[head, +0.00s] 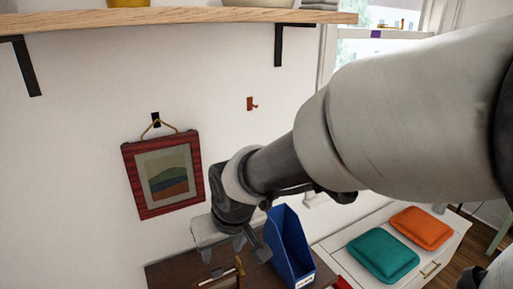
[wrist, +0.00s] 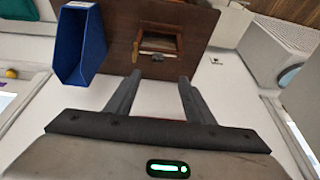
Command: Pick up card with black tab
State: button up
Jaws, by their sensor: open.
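My gripper (head: 223,251) points down over the brown desk in the head view. In the wrist view my gripper (wrist: 160,76) has its two fingers spread apart, with nothing between them. A small wooden box (wrist: 181,42) lies on the desk just beyond the fingertips. A small dark grey piece (wrist: 158,58) shows at its near edge; I cannot tell whether it is the card's black tab. The box (head: 239,266) also shows partly at the bottom of the head view, below the gripper. No card can be made out clearly.
A blue upright file holder (head: 288,250) stands on the desk (head: 170,273), right of the gripper. A framed picture (head: 164,175) hangs on the wall at left. A wooden shelf (head: 180,16) runs above. Teal (head: 383,254) and orange (head: 421,228) cushions lie on a white cabinet at right.

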jog(key=b, duration=0.3)
send_near(217, 269)
notch_tip(217, 269, down, 3)
jog(key=shift+w+a+r+b+x, duration=0.1)
jog(key=shift+w+b+x, duration=0.05)
jog(key=shift+x, duration=0.9)
jog(key=shift+w+a+r+b+x, duration=0.1)
jog(key=shift+w+x, duration=0.05)
jog(key=shift+x, duration=0.9)
jog(key=shift+w+a+b+x, duration=0.1)
jog(key=shift+w+b+x, duration=0.05)
jog(key=shift+x, duration=0.85)
grip_shut()
